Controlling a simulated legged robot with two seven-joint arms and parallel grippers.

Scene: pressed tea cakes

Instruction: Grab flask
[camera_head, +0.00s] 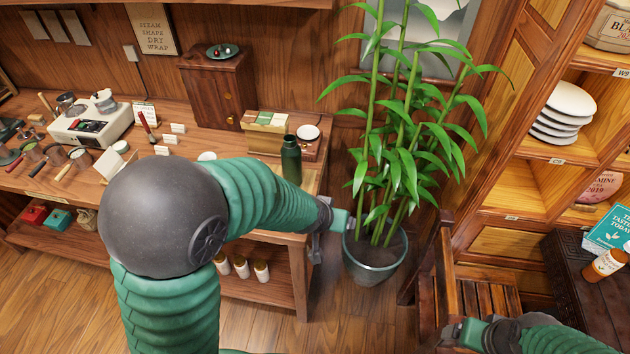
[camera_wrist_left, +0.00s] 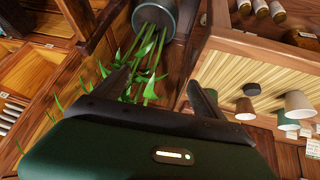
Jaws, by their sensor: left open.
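The dark green flask (camera_head: 291,160) stands upright near the right end of the wooden counter in the head view. My left gripper (camera_head: 316,248) is lower and to its right, beside the counter's right end, apart from the flask. In the left wrist view its two dark fingers (camera_wrist_left: 160,92) are spread, with nothing held between them. I cannot clearly make out the flask in that view. My right gripper (camera_head: 451,335) is at the lower right of the head view, small and partly hidden; its jaws cannot be made out.
A potted bamboo plant (camera_head: 375,262) stands right of the counter, close to my left gripper. A wooden box (camera_head: 265,134) and a small white dish (camera_head: 308,132) are by the flask. Small bottles (camera_head: 241,267) stand on the lower shelf. Wooden shelving (camera_head: 520,185) rises at right.

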